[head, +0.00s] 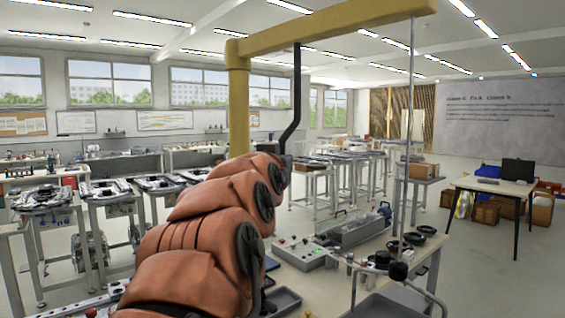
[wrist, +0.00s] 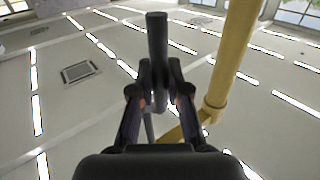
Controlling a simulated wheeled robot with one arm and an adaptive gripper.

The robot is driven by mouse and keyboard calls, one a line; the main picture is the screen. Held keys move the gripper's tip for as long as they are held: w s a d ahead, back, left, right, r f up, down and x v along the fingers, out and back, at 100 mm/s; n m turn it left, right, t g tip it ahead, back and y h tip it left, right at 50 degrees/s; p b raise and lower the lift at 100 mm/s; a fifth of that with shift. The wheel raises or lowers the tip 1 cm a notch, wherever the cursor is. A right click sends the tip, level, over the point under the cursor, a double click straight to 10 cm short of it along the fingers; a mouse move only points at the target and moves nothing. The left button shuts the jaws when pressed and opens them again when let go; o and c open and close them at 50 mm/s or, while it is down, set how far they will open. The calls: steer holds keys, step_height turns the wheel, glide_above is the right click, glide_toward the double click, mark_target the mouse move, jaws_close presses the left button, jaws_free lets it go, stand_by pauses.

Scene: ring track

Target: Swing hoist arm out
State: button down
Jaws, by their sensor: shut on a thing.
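The hoist arm is a yellow beam (head: 335,27) that runs from the top of a yellow post (head: 238,100) toward the upper right. A black handle bar (head: 297,85) hangs from the beam and bends down behind my orange arm. The post also shows in the wrist view (wrist: 235,55). There, my gripper (wrist: 159,72) has its two fingers closed on the dark upright bar (wrist: 157,32), whose upper end stands above the fingertips. In the head view my arm hides the gripper. A thin rod (head: 411,90) hangs from the beam's far end.
A workbench with a grey machine (head: 355,232) and black rings (head: 414,238) stands below the beam. Tables with metal parts (head: 105,190) stand at left. A desk with a monitor (head: 518,170) is at right. Open floor (head: 480,250) lies between the bench and desk.

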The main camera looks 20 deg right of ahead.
steer(key=shift+a+r, duration=0.2)
steer(key=shift+r, duration=0.1)
steer(key=c, duration=1.3)
jaws_free()
steer(key=shift+w+f, duration=0.1)
steer(key=shift+w, duration=0.15)
steer(key=shift+o, duration=0.8)
steer(key=shift+f, duration=0.1)
steer(key=shift+s+d, duration=0.1)
steer(key=shift+r, duration=5.05)
steer(key=s+a, duration=0.1)
steer(key=a, duration=0.8)
steer(key=shift+s+p, duration=0.25)
steer(key=shift+p, duration=0.15)
